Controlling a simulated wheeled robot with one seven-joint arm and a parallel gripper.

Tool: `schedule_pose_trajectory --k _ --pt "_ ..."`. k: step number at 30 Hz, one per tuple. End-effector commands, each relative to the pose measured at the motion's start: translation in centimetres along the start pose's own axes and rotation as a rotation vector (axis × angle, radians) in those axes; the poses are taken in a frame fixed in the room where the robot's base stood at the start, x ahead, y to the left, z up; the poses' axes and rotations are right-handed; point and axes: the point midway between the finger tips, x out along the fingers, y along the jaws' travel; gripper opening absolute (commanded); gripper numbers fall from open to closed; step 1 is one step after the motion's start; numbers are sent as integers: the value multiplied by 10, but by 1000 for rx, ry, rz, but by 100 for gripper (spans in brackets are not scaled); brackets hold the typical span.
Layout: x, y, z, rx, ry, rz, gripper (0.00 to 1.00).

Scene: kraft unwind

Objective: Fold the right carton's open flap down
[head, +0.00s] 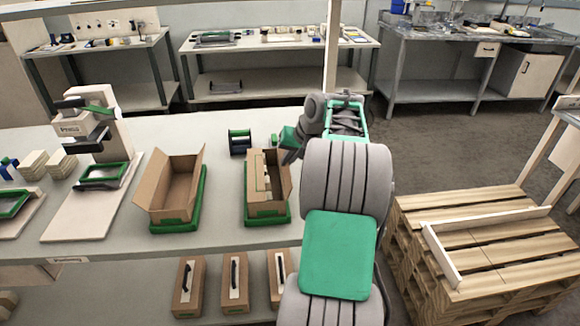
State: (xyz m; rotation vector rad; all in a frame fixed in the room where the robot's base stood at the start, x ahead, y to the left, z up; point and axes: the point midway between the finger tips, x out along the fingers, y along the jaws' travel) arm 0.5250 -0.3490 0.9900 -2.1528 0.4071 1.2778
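The right carton (265,207) is a brown box on a green base (252,222) near the table's middle. One flap (284,183) stands up along its right side and leans outward. A brown panel covers the left part of its top, and a pale strip shows in the opening. My gripper (289,146) is at the carton's far right corner, close to the top of the flap. Its fingers are small and partly hidden, so I cannot tell whether they touch the flap or are open.
The left carton (170,207) stands open on its own green base (188,214). A press-like device (90,130) stands further left. A wooden pallet (490,240) is right of my arm. Table space between the cartons is clear.

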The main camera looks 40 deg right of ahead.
Motion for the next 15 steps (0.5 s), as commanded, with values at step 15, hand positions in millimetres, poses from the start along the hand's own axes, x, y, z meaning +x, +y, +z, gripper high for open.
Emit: schedule_pose_trajectory --k 15 --pt "4 -31 2 -194 -3 434 0"
